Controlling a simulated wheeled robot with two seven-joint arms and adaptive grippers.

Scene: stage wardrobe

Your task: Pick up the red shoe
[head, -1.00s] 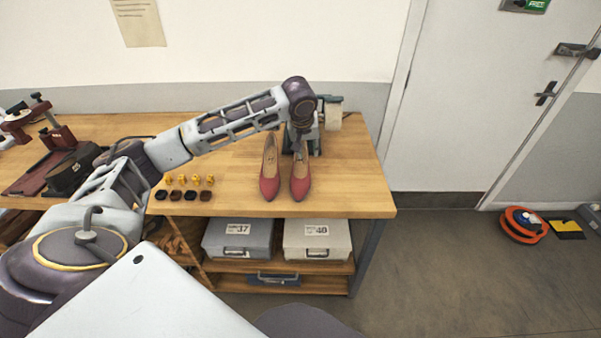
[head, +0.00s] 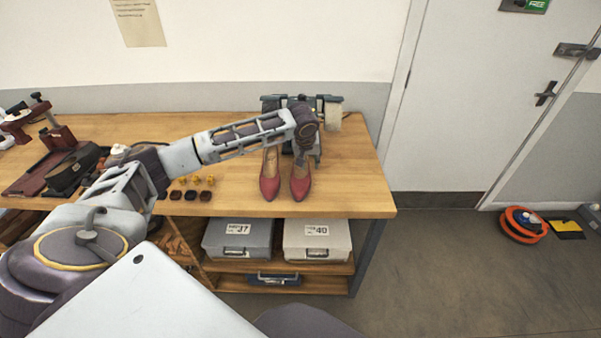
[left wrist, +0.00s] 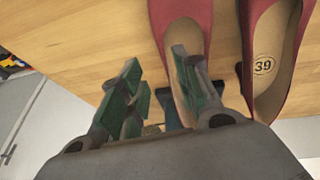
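A pair of red pumps stands side by side on the wooden bench: the left shoe (head: 270,188) and the right shoe (head: 300,187), toes toward me. In the left wrist view the left shoe (left wrist: 203,14) and the right shoe (left wrist: 303,35) show from above; the right one's insole is marked 39. My left gripper (head: 302,157) is over the heel end of the shoes. In the left wrist view its fingers (left wrist: 162,90) are apart with nothing gripped between them. One finger overlaps the left shoe's opening; I cannot tell whether it touches. My right gripper is not in view.
A grey device (head: 327,100) stands behind the shoes. Small yellow and dark pieces (head: 190,196) lie left of them. Two grey boxes, the left one (head: 225,240) and the right one (head: 330,242), sit on the shelf below. An orange reel (head: 522,224) is on the floor.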

